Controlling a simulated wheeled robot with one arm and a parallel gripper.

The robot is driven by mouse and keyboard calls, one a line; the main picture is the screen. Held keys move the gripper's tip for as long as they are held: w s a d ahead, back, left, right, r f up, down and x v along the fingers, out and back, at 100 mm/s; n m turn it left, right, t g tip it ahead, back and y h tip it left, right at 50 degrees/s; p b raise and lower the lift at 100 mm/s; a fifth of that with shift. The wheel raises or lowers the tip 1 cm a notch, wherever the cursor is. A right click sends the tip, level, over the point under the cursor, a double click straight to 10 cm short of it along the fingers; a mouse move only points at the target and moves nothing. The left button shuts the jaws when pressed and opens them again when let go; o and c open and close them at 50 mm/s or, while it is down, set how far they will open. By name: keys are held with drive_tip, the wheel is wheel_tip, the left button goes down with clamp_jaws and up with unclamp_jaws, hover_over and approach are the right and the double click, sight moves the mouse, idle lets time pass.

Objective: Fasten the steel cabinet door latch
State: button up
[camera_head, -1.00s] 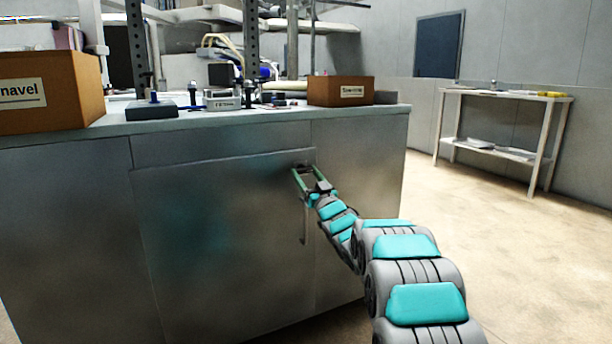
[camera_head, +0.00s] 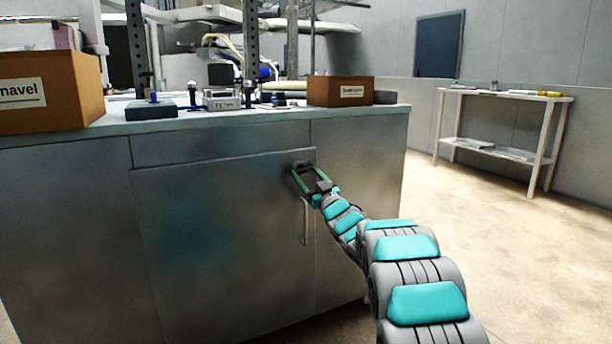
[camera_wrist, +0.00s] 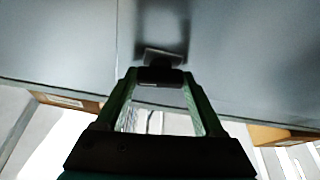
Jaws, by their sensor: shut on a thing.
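The steel cabinet door (camera_head: 220,235) fills the front of the bench in the head view and looks closed, nearly flush with the panels around it. A vertical bar handle (camera_head: 305,222) is on its right side. My gripper (camera_head: 301,170) is at the door's upper right corner, above the handle. In the wrist view, the green fingers of my gripper (camera_wrist: 160,77) stand on either side of a small dark latch piece (camera_wrist: 162,76) at the door face and are shut on it. Its plate (camera_wrist: 163,54) shows just beyond. The fingers hide part of the latch, and its exact turn is unclear.
The bench top (camera_head: 220,122) overhangs just above the door. Cardboard boxes stand on it at left (camera_head: 60,92) and right (camera_head: 340,90). A white side table (camera_head: 500,93) stands by the right wall. The floor (camera_head: 500,240) on the right is clear.

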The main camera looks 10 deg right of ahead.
drive_tip(key=n+g+y, duration=0.1)
drive_tip(key=n, duration=0.2)
drive_tip(key=n+g+y, duration=0.1)
drive_tip(key=n, duration=0.2)
drive_tip(key=shift+d+r+n+y, duration=0.15)
drive_tip(key=shift+n+y, duration=0.15)
drive_tip(key=shift+y, duration=0.1)
drive_tip(key=n+g+y+p, duration=0.1)
drive_tip(key=n+g, duration=0.1)
drive_tip(key=n, duration=0.2)
drive_tip(key=shift+n, duration=0.3)
drive_tip(key=n+g+p, duration=0.1)
drive_tip(key=n, duration=0.2)
drive_tip(key=n+g+p, duration=0.1)
drive_tip(key=n, duration=0.1)
drive_tip(key=shift+r+n, duration=0.2)
drive_tip(key=shift+n, duration=0.2)
drive_tip(key=shift+n+g+p, duration=0.6)
drive_tip(key=shift+n+p, duration=0.05)
drive_tip(key=shift+n, duration=0.45)
drive_tip(key=shift+f, duration=0.1)
drive_tip(key=o, duration=1.4)
drive_tip(key=shift+d+h, duration=0.15)
drive_tip(key=shift+h, duration=0.15)
drive_tip(key=shift+b+v, duration=0.35)
drive_tip(key=shift+v, duration=3.4)
